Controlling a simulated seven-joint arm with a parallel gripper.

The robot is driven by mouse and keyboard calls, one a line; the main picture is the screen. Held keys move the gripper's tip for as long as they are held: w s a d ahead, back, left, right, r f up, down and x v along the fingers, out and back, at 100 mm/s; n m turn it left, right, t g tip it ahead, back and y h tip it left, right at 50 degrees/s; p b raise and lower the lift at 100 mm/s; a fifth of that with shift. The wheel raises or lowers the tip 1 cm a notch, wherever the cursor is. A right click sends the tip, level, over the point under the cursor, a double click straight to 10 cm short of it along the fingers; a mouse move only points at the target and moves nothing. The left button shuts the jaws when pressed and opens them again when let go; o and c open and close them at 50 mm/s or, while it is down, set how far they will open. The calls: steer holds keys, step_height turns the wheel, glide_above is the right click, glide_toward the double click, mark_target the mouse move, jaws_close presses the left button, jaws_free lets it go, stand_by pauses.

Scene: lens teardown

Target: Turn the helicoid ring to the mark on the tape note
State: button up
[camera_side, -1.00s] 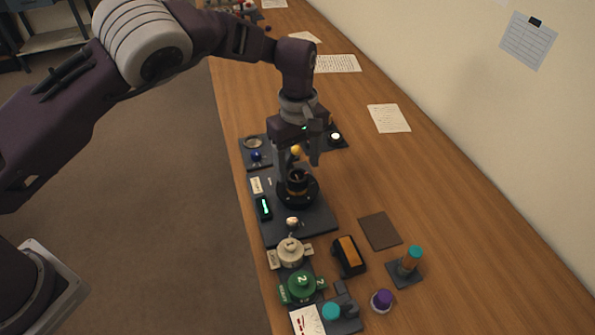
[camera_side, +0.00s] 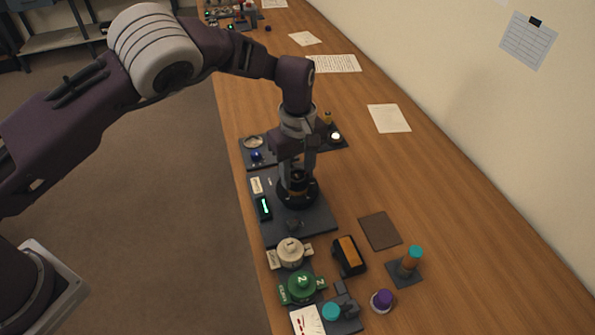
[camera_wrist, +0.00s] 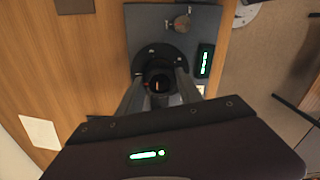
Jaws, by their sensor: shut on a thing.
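The helicoid ring (camera_side: 297,184) is part of a dark lens body with a brown-orange band, upright on a round black base on the dark work plate (camera_side: 315,224). My gripper (camera_side: 297,178) points down over the lens and is shut on the ring, one finger on each side. In the wrist view the fingers (camera_wrist: 160,92) straddle the dark lens barrel (camera_wrist: 159,78), which shows a small orange mark. A small pale label (camera_side: 257,185) lies on the plate left of the lens; whether it is the tape note, and its writing, I cannot tell.
A display with green digits (camera_side: 264,207) sits left of the lens. Nearer stand a cream part (camera_side: 290,252), a green part (camera_side: 301,286), an orange-topped black block (camera_side: 348,255) and a teal-topped post (camera_side: 410,260). The table right of the plate is mostly clear.

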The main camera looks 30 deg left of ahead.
mark_target(297, 175)
steer(key=m, duration=0.6)
steer(key=shift+m, duration=0.4)
steer(key=m, duration=0.6)
steer(key=shift+m, duration=0.3)
steer(key=o, duration=1.4)
step_height(297, 175, up, 7)
steer(key=shift+r, duration=0.1)
